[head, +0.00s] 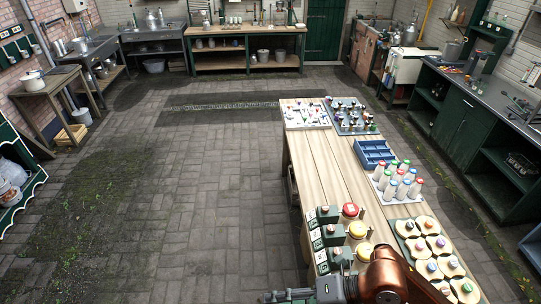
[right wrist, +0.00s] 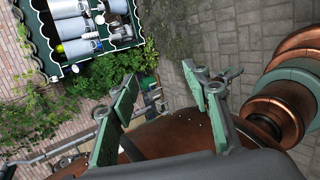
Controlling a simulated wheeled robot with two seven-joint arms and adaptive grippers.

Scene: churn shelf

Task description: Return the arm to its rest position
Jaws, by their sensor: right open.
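My right arm (head: 385,278) has copper-coloured links and comes in at the bottom of the head view, over the near end of the wooden table. Its gripper (head: 280,297) points left, off the table's left edge, partly cut off by the picture's bottom. In the right wrist view my right gripper (right wrist: 163,105) has its green finger pads wide apart, with nothing between them. Beyond the fingers lie paving and plants. My left gripper is not in view.
The long table (head: 320,175) carries green boxes with coloured knobs (head: 328,238), a tray of round lids (head: 435,250), bottles (head: 400,178) and a blue crate (head: 374,154). A scalloped green rack (head: 22,180) stands at left. The paved floor (head: 200,200) left of the table is clear.

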